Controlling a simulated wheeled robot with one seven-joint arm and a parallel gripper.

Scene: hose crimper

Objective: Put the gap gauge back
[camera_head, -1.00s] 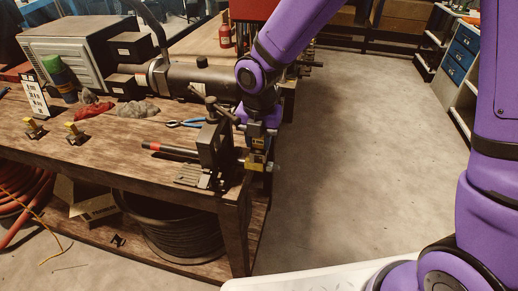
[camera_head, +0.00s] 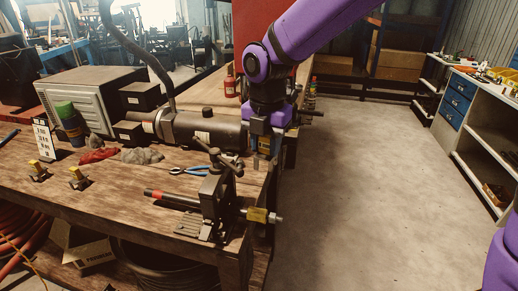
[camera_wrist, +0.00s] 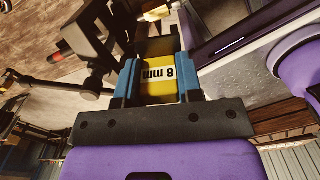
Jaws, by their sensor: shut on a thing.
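My gripper (camera_head: 265,158) is shut on the gap gauge, a yellow block with a white "8 mm" label (camera_wrist: 160,72), seen between its blue fingers in the wrist view. In the head view the gripper is above and behind the crimper (camera_head: 215,195), near the bench's right edge, apart from it; the gauge is small and mostly hidden there. The crimper holds a black rod or hose with a red band (camera_head: 160,194) on its left; a yellow piece (camera_head: 257,215) with a metal end sticks out on its right. Two small yellow pieces on dark bases (camera_head: 38,172) (camera_head: 77,178) stand at the bench's left.
The wooden bench (camera_head: 120,205) also bears blue-handled pliers (camera_head: 190,171), rags (camera_head: 98,156), a label card (camera_head: 44,138), a can (camera_head: 70,124) and a large cylinder (camera_head: 208,131). The bench's front middle is fairly clear. Open floor (camera_head: 370,190) lies to the right.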

